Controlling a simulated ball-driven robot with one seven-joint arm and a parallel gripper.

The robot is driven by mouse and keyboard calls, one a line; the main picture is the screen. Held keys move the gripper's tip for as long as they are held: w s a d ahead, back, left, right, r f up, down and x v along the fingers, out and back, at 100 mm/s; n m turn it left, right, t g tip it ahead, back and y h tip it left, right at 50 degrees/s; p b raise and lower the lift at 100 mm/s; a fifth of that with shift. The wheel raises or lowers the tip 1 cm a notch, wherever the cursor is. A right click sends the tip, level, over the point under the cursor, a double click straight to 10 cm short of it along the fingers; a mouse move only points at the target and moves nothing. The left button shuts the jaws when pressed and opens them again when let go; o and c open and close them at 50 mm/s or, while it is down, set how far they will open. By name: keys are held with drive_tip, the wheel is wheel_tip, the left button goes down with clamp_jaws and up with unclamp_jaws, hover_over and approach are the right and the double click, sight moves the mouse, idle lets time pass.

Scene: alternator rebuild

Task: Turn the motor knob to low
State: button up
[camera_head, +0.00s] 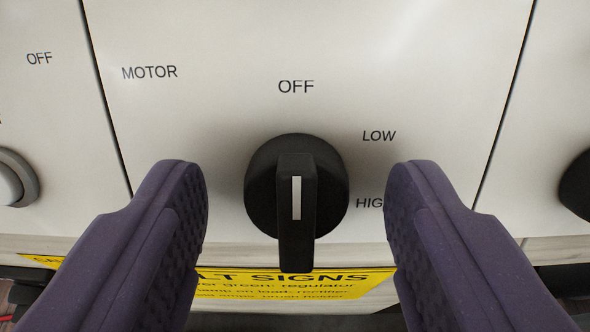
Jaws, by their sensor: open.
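The motor knob (296,205) is black and round, with a raised grip bar and a white line on it. The bar stands upright in the picture, and the white line is in line with the OFF mark (296,87) above. The LOW mark (379,136) is up and right of the knob, and the HIGH mark is partly hidden behind my right finger. The MOTOR label (149,72) is at the upper left. My gripper (297,200) is open, with one purple finger on each side of the knob and a gap on both sides. It holds nothing.
The pale panel (230,40) has dark seams at left and right. A grey-rimmed button (12,180) is at the left edge, and another black knob (577,185) is cut off at the right edge. A yellow sign (300,285) lies below, partly hidden by my fingers.

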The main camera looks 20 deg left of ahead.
drive_tip(key=c, duration=1)
drive_tip(key=shift+c, duration=0.2)
drive_tip(key=shift+m, duration=0.5)
drive_tip(key=m+b, duration=0.1)
drive_tip(key=m, duration=0.4)
drive_tip(key=shift+h, duration=0.4)
drive_tip(key=m, duration=0.6)
drive_tip(key=shift+m+h, duration=0.3)
drive_tip(key=shift+h, duration=0.1)
drive_tip(key=o, duration=1)
